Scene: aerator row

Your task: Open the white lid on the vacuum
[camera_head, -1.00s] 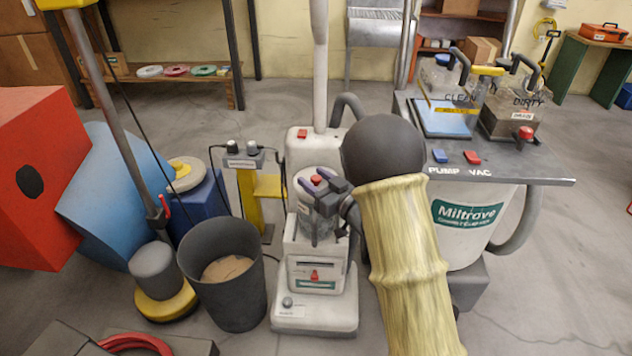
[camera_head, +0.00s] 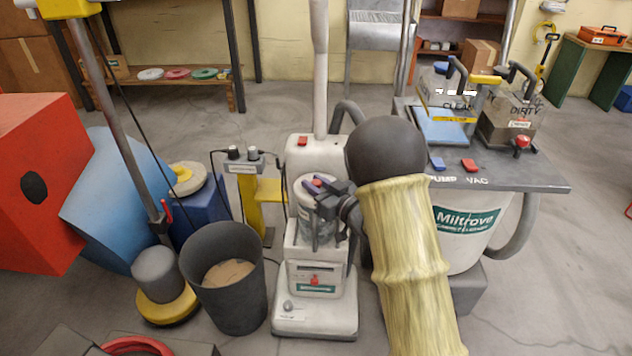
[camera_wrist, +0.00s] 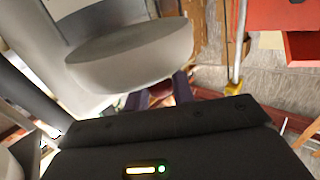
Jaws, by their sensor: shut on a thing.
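The upright white vacuum (camera_head: 316,318) stands on the floor at the centre of the head view. Its white lid (camera_head: 306,182) tops the round, clear canister at mid-height, with a small red part in its middle. My gripper (camera_head: 316,191) is at the lid from the right, its dark purple-tipped fingers shut on it around the red part. My gripper and wrist cover part of the lid and canister, so I cannot tell whether the lid is raised. In the wrist view, the fingers (camera_wrist: 160,93) lie beside a large pale rounded body whose identity I cannot tell.
A dark bin (camera_head: 228,285) and a yellow-based floor machine (camera_head: 165,300) stand at left. The Miltrove extractor (camera_head: 468,222) stands close at right, behind my arm. A yellow stand (camera_head: 247,200) with a grey top is behind the bin. Bare floor lies at lower right.

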